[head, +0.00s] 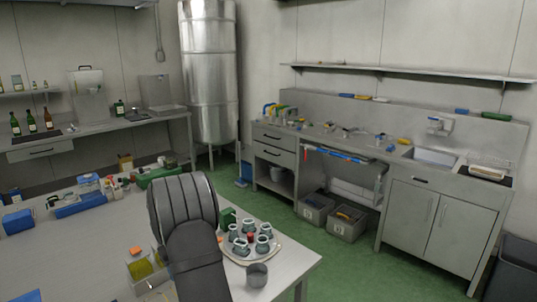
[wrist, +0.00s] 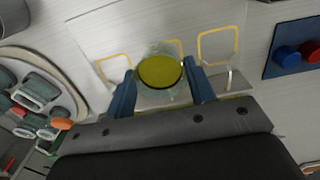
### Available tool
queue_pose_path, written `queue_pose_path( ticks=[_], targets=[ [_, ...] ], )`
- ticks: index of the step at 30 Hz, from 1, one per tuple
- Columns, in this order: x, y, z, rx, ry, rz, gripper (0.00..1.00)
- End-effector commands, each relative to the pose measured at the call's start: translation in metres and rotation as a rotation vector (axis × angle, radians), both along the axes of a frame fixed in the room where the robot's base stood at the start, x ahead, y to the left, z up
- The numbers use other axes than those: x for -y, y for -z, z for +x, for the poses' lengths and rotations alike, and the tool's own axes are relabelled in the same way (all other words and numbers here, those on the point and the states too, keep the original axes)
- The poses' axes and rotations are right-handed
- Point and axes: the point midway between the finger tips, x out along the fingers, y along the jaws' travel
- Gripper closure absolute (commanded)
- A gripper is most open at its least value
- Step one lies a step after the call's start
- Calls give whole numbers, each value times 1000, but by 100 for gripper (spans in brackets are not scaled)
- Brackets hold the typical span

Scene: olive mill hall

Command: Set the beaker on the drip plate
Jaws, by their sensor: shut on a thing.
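The beaker (wrist: 160,72), round clear glass with yellow-green liquid, stands between the two blue fingers of my gripper (wrist: 161,78) in the wrist view. The fingers are shut on its sides, one left and one right. Under and around it is a pale surface with yellow square outlines (wrist: 216,47); I cannot tell whether the beaker touches it, or which thing is the drip plate. In the head view my dark arm hides the gripper. A yellow-green thing (head: 141,270) shows left of the arm, perhaps the beaker.
A round tray (head: 233,255) with several small cups stands right of my arm, with a grey cup (head: 257,275) in front. A blue pad (wrist: 293,60) with blue and red knobs lies at right in the wrist view. Blue and green items crowd the table's back.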

Motion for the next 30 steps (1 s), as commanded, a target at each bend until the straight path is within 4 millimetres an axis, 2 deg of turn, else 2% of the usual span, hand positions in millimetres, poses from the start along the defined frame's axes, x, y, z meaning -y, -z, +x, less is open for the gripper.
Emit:
queue_pose_path(
  ticks=[9, 16, 30],
  targets=[
    [21, 5, -21, 0, 0, 0, 67],
    [25, 13, -25, 0, 0, 0, 67],
    [25, 55, -25, -1, 0, -1, 67]
  ],
)
